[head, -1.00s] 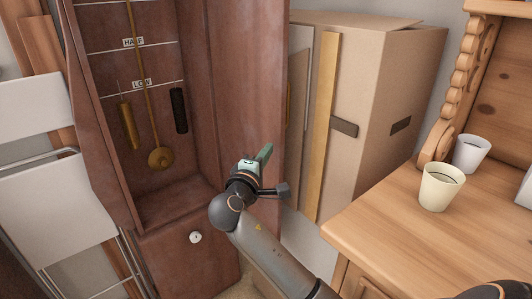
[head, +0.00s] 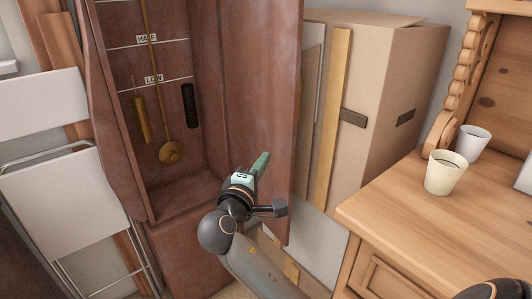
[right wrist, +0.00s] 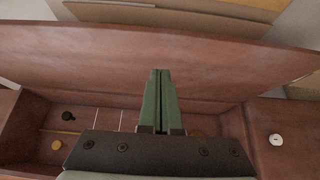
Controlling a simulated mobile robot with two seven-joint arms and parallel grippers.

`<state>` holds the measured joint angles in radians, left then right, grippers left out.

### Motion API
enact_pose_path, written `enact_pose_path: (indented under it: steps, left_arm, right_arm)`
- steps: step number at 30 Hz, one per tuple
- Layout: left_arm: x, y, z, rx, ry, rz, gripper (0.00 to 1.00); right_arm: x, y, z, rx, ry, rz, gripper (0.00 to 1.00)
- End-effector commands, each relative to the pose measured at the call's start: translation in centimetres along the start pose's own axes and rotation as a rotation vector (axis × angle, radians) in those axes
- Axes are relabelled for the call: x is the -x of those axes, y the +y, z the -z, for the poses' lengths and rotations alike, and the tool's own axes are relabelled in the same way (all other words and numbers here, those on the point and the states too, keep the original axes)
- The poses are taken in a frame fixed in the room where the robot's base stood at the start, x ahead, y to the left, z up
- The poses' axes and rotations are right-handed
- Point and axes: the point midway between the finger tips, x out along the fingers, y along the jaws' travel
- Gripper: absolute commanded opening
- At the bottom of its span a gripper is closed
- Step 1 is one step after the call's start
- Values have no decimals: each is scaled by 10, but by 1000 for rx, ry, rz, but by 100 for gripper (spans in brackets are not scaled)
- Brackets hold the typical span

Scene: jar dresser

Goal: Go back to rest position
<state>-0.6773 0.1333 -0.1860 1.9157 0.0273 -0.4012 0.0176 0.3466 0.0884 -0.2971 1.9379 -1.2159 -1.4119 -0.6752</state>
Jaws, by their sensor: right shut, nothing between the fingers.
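My right gripper (head: 262,163) is in front of the open brown clock cabinet (head: 190,250) in the head view. Its green fingers are together and hold nothing. In the right wrist view the two green fingers (right wrist: 159,100) lie side by side, pointing toward the cabinet's reddish-brown door panel (right wrist: 190,55). The forearm hides part of the cabinet's lower front in the head view. My left gripper does not show.
A wooden dresser (head: 395,215) with a yellow cup (head: 445,173) and a white cup (head: 472,143) stands at the right. Cardboard boxes (head: 385,85) stand behind. Inside the cabinet hang a brass pendulum (head: 171,153) and weights. A folded white chair (head: 60,190) leans at the left.

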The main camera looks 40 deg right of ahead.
Motion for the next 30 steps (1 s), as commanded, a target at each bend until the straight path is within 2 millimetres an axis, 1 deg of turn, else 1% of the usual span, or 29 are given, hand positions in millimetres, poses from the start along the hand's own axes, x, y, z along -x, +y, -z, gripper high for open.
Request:
enact_pose_path:
  steps: [1,6,9,14,17,20,23,24,26,27,29,30]
  left_arm:
    - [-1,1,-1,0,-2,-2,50]
    - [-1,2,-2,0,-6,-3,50]
    - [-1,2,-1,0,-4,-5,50]
    - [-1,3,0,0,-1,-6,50]
    - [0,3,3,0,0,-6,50]
    - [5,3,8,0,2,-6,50]
    - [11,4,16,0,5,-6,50]
    - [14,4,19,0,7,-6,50]
    - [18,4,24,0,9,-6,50]
    - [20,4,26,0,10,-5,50]
    - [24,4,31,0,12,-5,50]
    - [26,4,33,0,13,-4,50]
  right_arm:
    - [9,-1,-1,-3,1,3,0]
    - [27,0,-4,-1,1,1,0]
    - [31,0,-5,-1,-1,1,0]
    - [32,0,-5,0,0,1,0]
    - [32,-12,0,4,37,25,0]
    - [36,-50,12,2,142,106,0]
    - [51,-113,24,-36,294,260,0]
    - [63,-141,26,-66,354,339,0]
    - [84,-182,25,-130,430,468,0]
    - [100,-207,22,-180,469,557,0]
    - [127,-240,12,-267,509,694,0]
    - [146,-260,4,-332,522,787,0]
